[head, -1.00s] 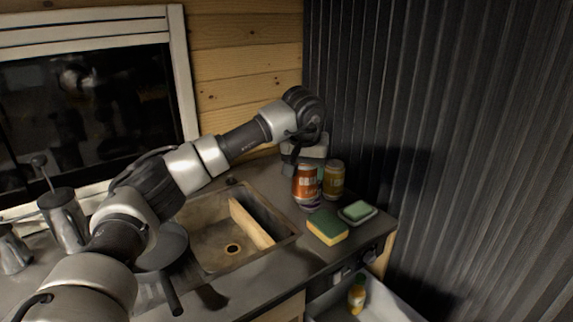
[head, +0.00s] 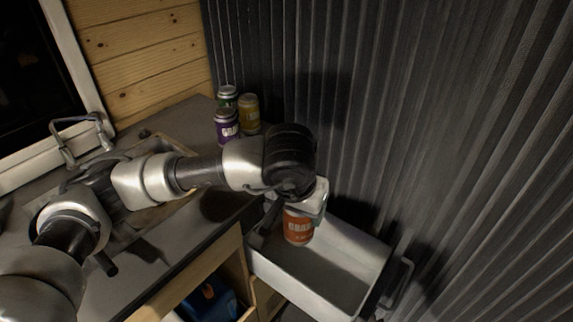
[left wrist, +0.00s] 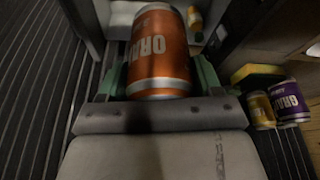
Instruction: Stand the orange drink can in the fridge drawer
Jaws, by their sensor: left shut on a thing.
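The orange drink can (head: 298,227) is held by my left gripper (head: 292,203), over the open fridge drawer (head: 345,262). It looks roughly upright in the head view; whether its base touches the drawer floor is unclear. In the left wrist view the can (left wrist: 158,45) sits between the green-padded fingers of the left gripper (left wrist: 160,80), shut on it. A small yellow-orange item (left wrist: 195,22) shows beyond the can in the left wrist view. The visible drawer floor in the head view is bare. My right gripper is not in view.
A sponge (left wrist: 258,73) shows in the left wrist view. A blue object (head: 208,300) lies in the cabinet below.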

